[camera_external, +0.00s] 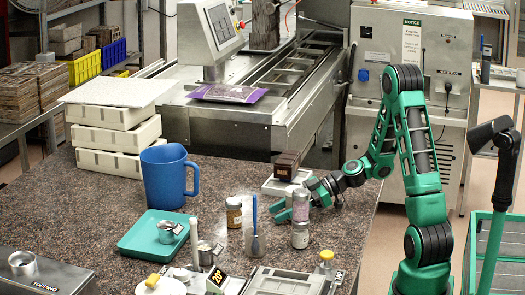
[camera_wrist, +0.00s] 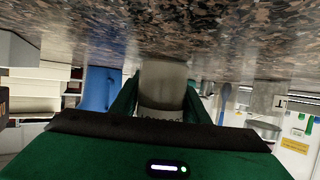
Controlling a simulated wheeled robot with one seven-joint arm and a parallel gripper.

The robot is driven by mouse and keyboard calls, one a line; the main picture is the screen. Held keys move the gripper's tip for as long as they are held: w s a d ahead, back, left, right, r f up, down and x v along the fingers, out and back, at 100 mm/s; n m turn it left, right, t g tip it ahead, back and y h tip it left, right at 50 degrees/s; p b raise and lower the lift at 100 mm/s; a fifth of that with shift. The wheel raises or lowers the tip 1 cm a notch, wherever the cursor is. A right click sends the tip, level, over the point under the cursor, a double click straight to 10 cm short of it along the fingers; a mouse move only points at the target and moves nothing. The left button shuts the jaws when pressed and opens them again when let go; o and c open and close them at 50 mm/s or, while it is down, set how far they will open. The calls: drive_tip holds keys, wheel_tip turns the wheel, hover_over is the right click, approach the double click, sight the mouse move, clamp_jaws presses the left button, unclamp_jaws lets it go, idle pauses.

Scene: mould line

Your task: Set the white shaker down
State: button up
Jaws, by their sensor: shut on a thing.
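My gripper (camera_external: 291,211) is low over the speckled counter (camera_external: 95,215), right of its middle, with its fingers pointing left. In the wrist view, where the counter is at the top, my gripper (camera_wrist: 162,98) is shut on the white shaker (camera_wrist: 163,83), a pale cylinder between the green fingers. The shaker's end is close to the counter; I cannot tell whether it touches. In the outside view a pale pinkish cylinder (camera_external: 300,203) shows at the fingers, apparently the held shaker. Part of the grip is hidden.
A silver-lidded jar (camera_external: 300,236) stands just in front of my gripper. A brown jar (camera_external: 234,212) and a blue-handled tool (camera_external: 255,235) stand left. A blue jug (camera_external: 168,178), a teal tray (camera_external: 150,240) and a white block with a brown piece (camera_external: 287,166) are nearby.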

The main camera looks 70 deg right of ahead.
drive_tip(key=shift+f, duration=0.15)
drive_tip(key=o, duration=1.1)
drive_tip(key=shift+o, duration=0.2)
drive_tip(key=v, duration=1.2)
